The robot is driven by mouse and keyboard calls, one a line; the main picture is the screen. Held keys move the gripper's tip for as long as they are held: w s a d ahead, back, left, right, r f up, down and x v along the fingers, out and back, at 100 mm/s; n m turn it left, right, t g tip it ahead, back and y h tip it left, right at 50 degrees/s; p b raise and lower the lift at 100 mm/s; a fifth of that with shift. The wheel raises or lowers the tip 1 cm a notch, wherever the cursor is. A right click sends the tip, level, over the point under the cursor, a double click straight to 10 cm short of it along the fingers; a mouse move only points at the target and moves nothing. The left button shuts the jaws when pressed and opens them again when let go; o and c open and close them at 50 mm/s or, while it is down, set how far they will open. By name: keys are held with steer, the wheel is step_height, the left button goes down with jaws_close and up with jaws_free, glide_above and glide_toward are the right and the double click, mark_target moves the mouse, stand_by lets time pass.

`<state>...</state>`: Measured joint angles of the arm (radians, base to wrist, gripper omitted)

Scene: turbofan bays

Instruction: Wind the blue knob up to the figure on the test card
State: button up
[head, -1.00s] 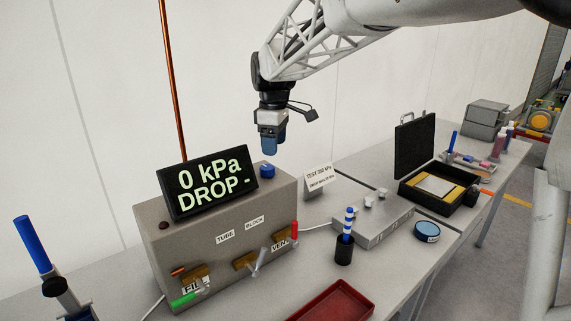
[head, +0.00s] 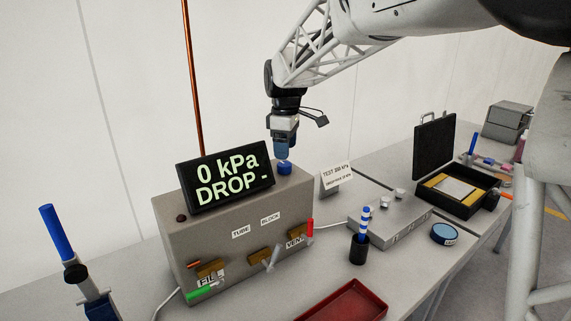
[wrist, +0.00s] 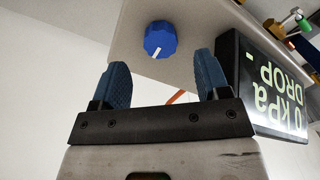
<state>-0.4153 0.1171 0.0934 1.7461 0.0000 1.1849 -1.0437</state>
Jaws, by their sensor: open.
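The blue knob (head: 284,168) sits on top of the grey test box (head: 250,238), at its right end. In the wrist view the knob (wrist: 160,39) shows a white pointer line on its top. My gripper (head: 283,158) hangs just above the knob in the head view. In the wrist view my gripper (wrist: 161,75) has its blue fingers apart with nothing between them, and the knob lies beyond the fingertips. The display (head: 226,178) reads "0 kPa DROP -". The test card (head: 336,175) stands behind the box to the right and reads "TEST" with a blurred kPa figure, perhaps 350.
The display stands on the box close to the left of the knob. Green, grey and red levers (head: 270,258) are on the box front. A cup with a striped stick (head: 360,248), a red tray (head: 347,301) and an open black case (head: 436,148) are to the right.

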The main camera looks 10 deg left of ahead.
mark_target(286, 164)
steer(key=shift+f, duration=2.7)
steer(key=c, duration=0.9)
